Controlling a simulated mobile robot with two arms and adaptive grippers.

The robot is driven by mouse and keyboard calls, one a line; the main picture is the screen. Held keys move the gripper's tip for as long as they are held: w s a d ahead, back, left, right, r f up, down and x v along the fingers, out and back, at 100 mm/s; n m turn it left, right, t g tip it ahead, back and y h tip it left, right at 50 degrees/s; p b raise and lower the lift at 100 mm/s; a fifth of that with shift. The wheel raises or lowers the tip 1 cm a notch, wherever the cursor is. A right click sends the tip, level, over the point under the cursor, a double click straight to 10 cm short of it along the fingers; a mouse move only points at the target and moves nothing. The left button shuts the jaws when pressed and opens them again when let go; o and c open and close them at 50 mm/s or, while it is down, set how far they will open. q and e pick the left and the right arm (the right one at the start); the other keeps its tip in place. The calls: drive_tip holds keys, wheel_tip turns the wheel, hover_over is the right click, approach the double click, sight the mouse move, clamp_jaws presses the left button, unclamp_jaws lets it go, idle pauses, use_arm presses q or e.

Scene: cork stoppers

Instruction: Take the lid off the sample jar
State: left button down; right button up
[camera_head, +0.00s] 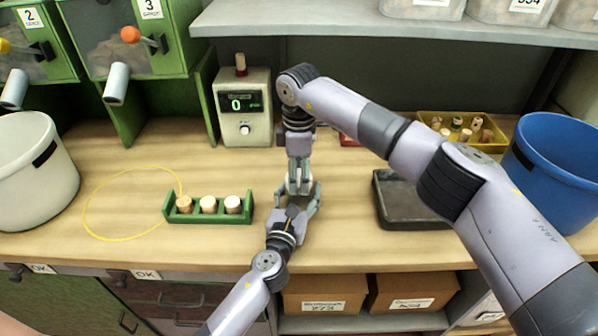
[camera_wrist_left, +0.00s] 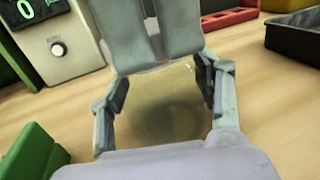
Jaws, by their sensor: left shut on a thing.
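The sample jar (camera_wrist_left: 165,100) is a clear, faintly yellowish vessel standing between the fingers of my left gripper (camera_wrist_left: 163,95) in the left wrist view. In the head view my left gripper (camera_head: 298,207) comes from the front, low over the table, shut on the jar, which the grippers mostly hide. My right gripper (camera_head: 300,187) points straight down from above at the jar's top. Its grey fingers (camera_wrist_left: 155,35) cover the top of the jar in the left wrist view. I cannot make out the lid, nor whether the right fingers hold it.
A green rack (camera_head: 220,216) with three corks stands to the left, beside a yellow loop (camera_head: 90,200). A grey device (camera_head: 230,125) reading 0 stands behind. A dark tray (camera_head: 400,215), a yellow bin (camera_head: 487,143) of corks and a blue bucket (camera_head: 560,165) are to the right.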

drive_tip(key=c, duration=0.9)
drive_tip(key=shift+o, duration=0.2)
drive_tip(key=n, duration=1.8)
drive_tip(key=shift+n, duration=0.3)
drive_tip(key=n, duration=0.4)
drive_tip(key=shift+n, duration=0.3)
drive_tip(key=n, duration=0.4)
drive_tip(key=shift+r, duration=0.1)
drive_tip(key=n, duration=2.6)
drive_tip(key=shift+n, duration=0.4)
drive_tip(key=shift+r, duration=0.25)
